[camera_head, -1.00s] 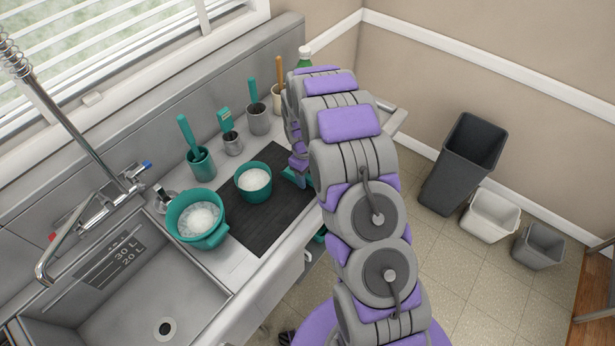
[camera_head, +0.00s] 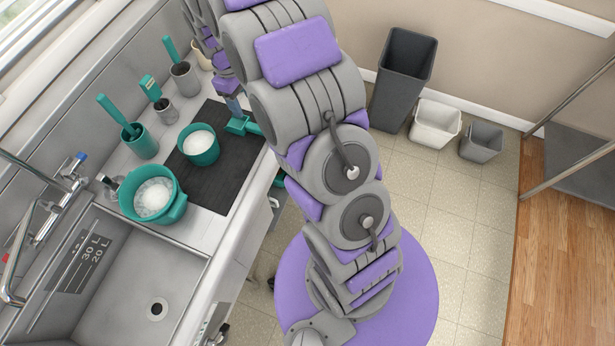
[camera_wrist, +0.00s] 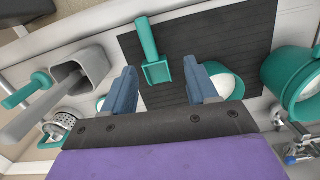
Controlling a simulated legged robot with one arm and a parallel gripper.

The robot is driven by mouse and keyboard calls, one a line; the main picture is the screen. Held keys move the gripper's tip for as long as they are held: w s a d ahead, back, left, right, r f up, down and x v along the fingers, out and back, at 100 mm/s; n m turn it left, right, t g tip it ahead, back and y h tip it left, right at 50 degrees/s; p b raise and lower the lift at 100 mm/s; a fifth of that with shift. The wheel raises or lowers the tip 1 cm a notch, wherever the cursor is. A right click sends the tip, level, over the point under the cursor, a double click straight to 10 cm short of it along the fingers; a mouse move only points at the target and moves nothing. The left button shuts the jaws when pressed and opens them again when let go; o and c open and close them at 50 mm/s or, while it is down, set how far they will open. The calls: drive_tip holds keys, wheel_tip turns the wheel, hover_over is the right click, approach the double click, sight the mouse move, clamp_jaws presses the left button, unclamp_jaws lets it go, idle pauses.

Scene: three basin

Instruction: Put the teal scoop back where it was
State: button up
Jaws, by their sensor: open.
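The teal scoop (camera_head: 238,125) lies at the right edge of the dark mat (camera_head: 190,185) in the head view. In the wrist view the scoop (camera_wrist: 148,42) has its square head toward my gripper and its handle reaching to the mat's far edge. My gripper (camera_wrist: 160,68) is open, with one blue finger on each side of the scoop's head in the picture. I cannot tell whether either finger touches it. In the head view my arm hides much of the gripper (camera_head: 233,103), which is just above the scoop.
A teal bowl (camera_head: 203,157) of white stuff stands on the mat. A sudsy teal pot (camera_head: 172,208) stands beside the sink (camera_head: 130,265). A teal cup (camera_head: 143,147) and grey cups (camera_head: 185,80) with tools line the back. Three bins (camera_head: 402,80) stand on the floor.

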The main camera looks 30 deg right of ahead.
drive_tip(key=s+a+r+m, duration=0.1)
drive_tip(key=s+r+m, duration=0.1)
drive_tip(key=s+r, duration=0.6)
drive_tip(key=s+a+r+m, duration=0.1)
drive_tip(key=s+r, duration=0.4)
drive_tip(key=s, duration=0.6)
drive_tip(key=s+r+m, duration=0.1)
drive_tip(key=s+m, duration=0.2)
drive_tip(key=s, duration=1.5)
drive_tip(key=shift+a+g+y, duration=0.15)
drive_tip(key=shift+g+y, duration=0.15)
drive_tip(key=shift+g, duration=0.1)
drive_tip(key=shift+f, duration=0.1)
wheel_tip(320, 180, down, 4)
drive_tip(key=b, duration=0.3)
drive_tip(key=shift+r+b, duration=0.2)
drive_tip(key=shift+b, duration=0.15)
